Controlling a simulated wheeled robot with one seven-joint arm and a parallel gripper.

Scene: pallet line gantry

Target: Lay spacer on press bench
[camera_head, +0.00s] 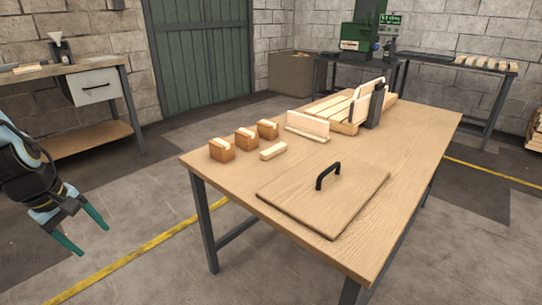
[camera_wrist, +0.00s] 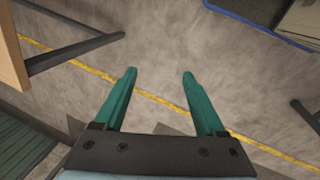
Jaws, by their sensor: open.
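A short pale wooden bar (camera_head: 273,151), which looks like the spacer, lies on the large wooden table (camera_head: 420,135), in front of a row of notched blocks. I cannot be sure that it is the spacer. A dark bench (camera_head: 408,60) at the back carries a green press (camera_head: 358,36) and looks like the press bench. My gripper (camera_head: 93,240) hangs low over the floor at the left, well apart from the table and the bar. In the wrist view its two green fingers (camera_wrist: 159,73) are spread with only floor between them.
Notched blocks (camera_head: 246,139), an upright wooden piece (camera_head: 307,126), a slatted wooden frame (camera_head: 333,108) and a flat board with a black handle (camera_head: 325,190) occupy the table. Another workbench (camera_head: 95,67) stands at the left. Pale pieces (camera_head: 486,63) lie on the back bench. The floor between is clear.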

